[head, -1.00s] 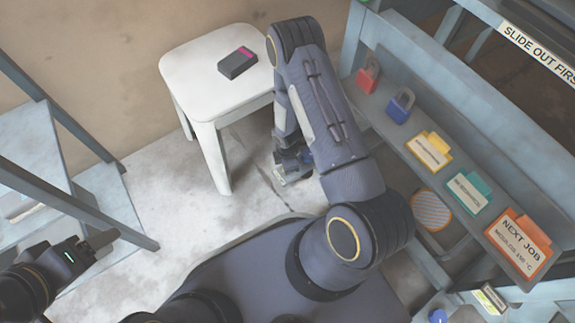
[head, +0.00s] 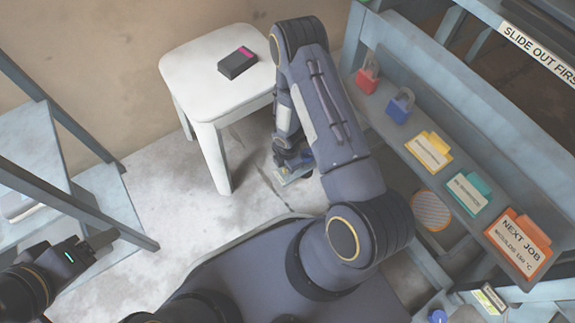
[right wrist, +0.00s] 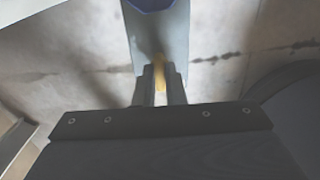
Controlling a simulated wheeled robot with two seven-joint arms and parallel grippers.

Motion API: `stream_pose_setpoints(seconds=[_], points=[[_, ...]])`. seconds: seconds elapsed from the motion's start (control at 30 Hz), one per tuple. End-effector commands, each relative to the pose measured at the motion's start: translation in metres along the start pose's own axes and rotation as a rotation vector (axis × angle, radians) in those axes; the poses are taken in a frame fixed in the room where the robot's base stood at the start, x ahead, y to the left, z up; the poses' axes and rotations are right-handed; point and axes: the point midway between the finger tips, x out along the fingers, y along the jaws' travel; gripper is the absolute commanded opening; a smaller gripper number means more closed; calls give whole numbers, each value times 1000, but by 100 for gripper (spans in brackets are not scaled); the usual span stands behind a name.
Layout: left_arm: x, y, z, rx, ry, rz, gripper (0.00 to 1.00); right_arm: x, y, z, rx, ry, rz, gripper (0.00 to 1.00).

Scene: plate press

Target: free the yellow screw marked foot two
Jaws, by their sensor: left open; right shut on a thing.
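I cannot make out a screw marked foot two in either view. In the right wrist view my right gripper (right wrist: 159,88) is shut on a narrow yellow piece (right wrist: 158,68). Just beyond the fingers is a grey-blue flat plate (right wrist: 158,40) with a dark blue round part (right wrist: 152,4) at the top edge. I cannot tell whether the yellow piece is joined to this plate. In the head view my right gripper (head: 290,160) is low beside the stool, partly hidden by my arm. My left gripper (head: 103,240) is open and empty at the lower left.
A white stool (head: 190,65) carries a dark box (head: 238,63) with a pink patch. At right, a grey shelf (head: 405,135) holds red (head: 367,80) and blue (head: 400,106) padlocks and several coloured cards, one orange (head: 518,243). Steel frames stand at left; pale floor is clear between.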

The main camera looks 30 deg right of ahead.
Motion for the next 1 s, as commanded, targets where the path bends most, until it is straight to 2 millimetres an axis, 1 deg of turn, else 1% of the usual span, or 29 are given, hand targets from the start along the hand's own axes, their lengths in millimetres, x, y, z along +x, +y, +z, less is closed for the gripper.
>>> stream_pose_setpoints(seconds=[0.1,0.13,0.3,0.53,0.63,0.77,0.9,1.0], points=[[0,0,0,0,0,0,62,0,0,0,-3,-1,-1,0],[0,0,0,0,0,0,62,0,0,0,-3,-1,-1,11],[0,0,0,0,0,0,62,0,0,0,-2,-1,-1,32],[0,0,0,0,0,0,62,0,0,0,0,-1,0,32],[-3,1,-2,0,0,0,62,-6,0,0,0,0,1,32],[-12,6,-6,0,0,0,62,-26,1,0,1,0,2,32],[-23,10,-12,0,0,0,62,-52,1,0,0,-1,2,32],[-28,13,-14,0,0,0,62,-66,0,0,-1,0,1,32]])
